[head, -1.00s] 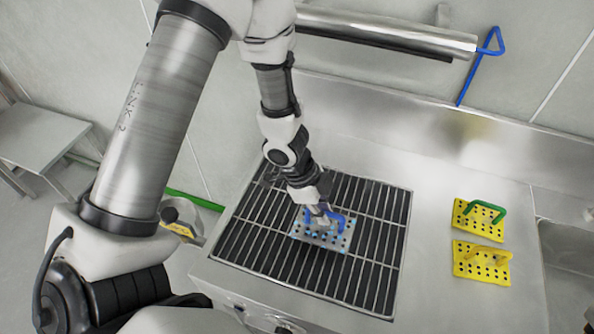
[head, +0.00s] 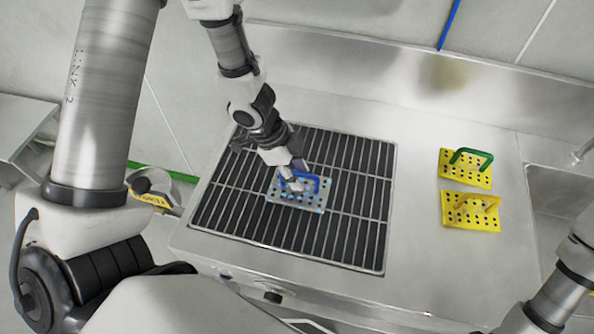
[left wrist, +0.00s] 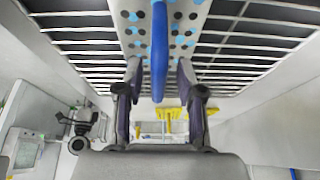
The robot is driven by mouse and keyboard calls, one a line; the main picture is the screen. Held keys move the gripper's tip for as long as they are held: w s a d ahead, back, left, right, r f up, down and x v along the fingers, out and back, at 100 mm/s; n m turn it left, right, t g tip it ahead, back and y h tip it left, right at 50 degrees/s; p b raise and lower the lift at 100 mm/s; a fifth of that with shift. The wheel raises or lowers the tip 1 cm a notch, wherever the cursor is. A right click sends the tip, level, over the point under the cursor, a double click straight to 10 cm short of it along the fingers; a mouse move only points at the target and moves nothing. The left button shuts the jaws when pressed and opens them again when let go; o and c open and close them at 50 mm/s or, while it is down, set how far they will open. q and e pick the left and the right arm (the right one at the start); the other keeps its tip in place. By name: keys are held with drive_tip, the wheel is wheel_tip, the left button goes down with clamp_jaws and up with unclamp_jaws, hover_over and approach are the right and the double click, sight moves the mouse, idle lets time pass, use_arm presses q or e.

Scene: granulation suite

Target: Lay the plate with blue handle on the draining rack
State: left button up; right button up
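The plate with blue handle (head: 302,201) is pale, with dark holes and light-blue spots. My left gripper (head: 293,181) is at the left part of the handle. In the left wrist view, the blue handle (left wrist: 159,45) runs between the two fingers of the left gripper (left wrist: 158,68), with a gap on each side, so the gripper is open around it. My right gripper is out of view.
Right of the rack on the steel counter lie a yellow plate with a green handle (head: 453,171) and a yellow plate with a yellow handle (head: 459,217). A sink (head: 560,205) is at the far right. Counter between rack and yellow plates is clear. My right arm shows at lower right.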

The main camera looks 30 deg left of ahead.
use_arm(q)
drive_tip(key=shift+d, duration=0.1)
drive_tip(key=shift+r, duration=0.3)
drive_tip(key=p+v, duration=1.1)
drive_tip(key=p, duration=0.1)
drive_tip(key=shift+r, duration=0.35)
idle(0.7)
